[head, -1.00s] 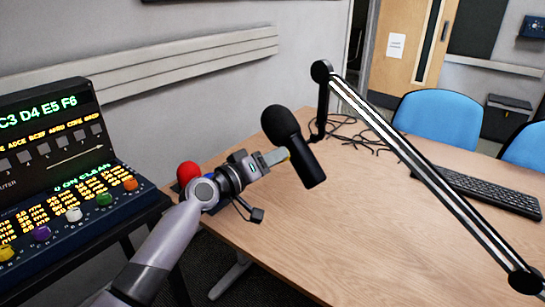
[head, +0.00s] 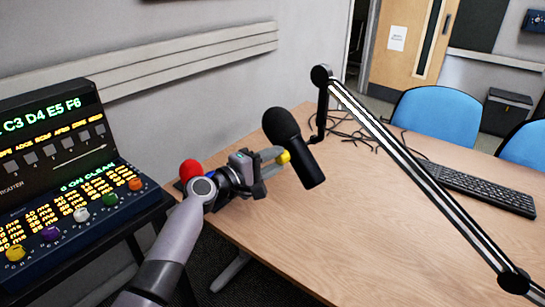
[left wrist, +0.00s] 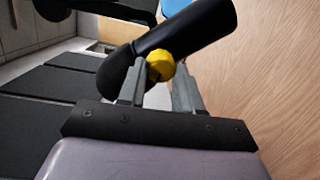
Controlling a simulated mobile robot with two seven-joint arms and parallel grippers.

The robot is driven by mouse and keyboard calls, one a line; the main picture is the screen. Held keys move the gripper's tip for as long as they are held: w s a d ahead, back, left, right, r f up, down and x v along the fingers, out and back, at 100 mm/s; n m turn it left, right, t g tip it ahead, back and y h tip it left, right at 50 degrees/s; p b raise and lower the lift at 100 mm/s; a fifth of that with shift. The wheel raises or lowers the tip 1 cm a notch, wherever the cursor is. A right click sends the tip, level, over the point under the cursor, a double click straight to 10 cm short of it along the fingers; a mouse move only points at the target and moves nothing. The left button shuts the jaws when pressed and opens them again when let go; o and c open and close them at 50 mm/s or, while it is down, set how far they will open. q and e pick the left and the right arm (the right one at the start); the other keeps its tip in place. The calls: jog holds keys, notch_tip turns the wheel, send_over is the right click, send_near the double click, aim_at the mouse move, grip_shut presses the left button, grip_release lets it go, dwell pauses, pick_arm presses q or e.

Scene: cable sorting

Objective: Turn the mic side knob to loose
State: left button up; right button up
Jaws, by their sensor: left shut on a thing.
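The black microphone (head: 298,148) hangs tilted above the table, below the boom arm. Its yellow side knob (head: 284,157) faces my left gripper. My left gripper (head: 277,157) has its fingers at the knob and is shut on it. In the left wrist view the yellow knob (left wrist: 160,66) sits between the two grey fingertips (left wrist: 164,72), with the dark mic body (left wrist: 185,35) just behind it. My right gripper is not in view.
The boom arm (head: 420,175) crosses the right side above the wooden table (head: 350,235). Cables (head: 350,135) and a keyboard (head: 480,190) lie on the table. A rack unit with coloured knobs (head: 70,200) stands at the left. Blue chairs (head: 437,117) are behind the table.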

pick_arm(q)
jog(key=shift+n, duration=0.6)
jog(key=o, duration=1)
jog(key=shift+o, duration=0.2)
jog(key=v, duration=0.7)
jog(key=shift+p, duration=0.4)
